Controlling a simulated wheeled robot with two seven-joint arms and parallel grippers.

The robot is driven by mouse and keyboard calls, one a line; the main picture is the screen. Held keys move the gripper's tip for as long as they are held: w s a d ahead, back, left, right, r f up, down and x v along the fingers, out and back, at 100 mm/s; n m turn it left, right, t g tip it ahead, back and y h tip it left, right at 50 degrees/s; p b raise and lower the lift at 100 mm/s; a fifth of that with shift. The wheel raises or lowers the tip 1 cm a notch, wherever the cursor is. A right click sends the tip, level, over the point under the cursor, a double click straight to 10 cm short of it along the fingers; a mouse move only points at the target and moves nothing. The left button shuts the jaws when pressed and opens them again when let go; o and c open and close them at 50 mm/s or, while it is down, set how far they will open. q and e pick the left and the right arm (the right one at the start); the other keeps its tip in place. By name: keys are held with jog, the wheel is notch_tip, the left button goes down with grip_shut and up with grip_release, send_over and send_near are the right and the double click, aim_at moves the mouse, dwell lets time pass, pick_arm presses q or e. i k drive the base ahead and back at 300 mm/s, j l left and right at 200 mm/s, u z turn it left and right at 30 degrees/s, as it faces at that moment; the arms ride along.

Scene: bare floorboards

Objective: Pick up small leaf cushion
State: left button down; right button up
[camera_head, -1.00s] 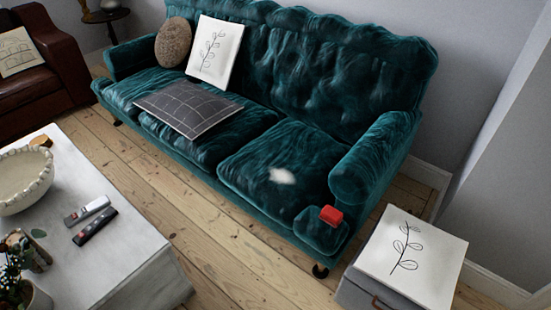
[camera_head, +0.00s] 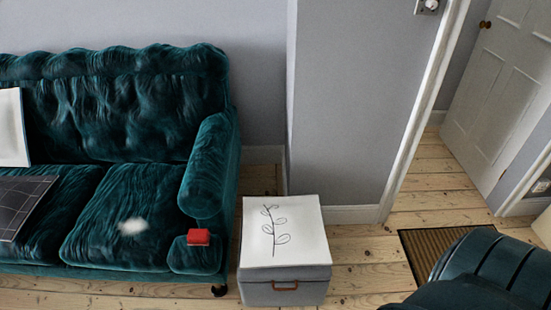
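A white square cushion with a black leaf-sprig drawing (camera_head: 300,232) lies flat on top of a grey storage box (camera_head: 262,292). The box stands on the floor just right of the teal sofa's arm. A second white cushion (camera_head: 12,128) leans on the sofa back at the left edge, cut off by the frame. Neither of my grippers is in view.
The teal velvet sofa (camera_head: 140,195) holds a dark checked cushion (camera_head: 20,205), a small white patch and a red block (camera_head: 198,237). Bare floorboards lie right of the box. A brown doormat (camera_head: 420,255), a dark teal rounded piece (camera_head: 470,265) and a white door (camera_head: 500,90) are further right.

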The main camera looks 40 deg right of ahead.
aim_at(279, 232)
jog(key=z, duration=1.15)
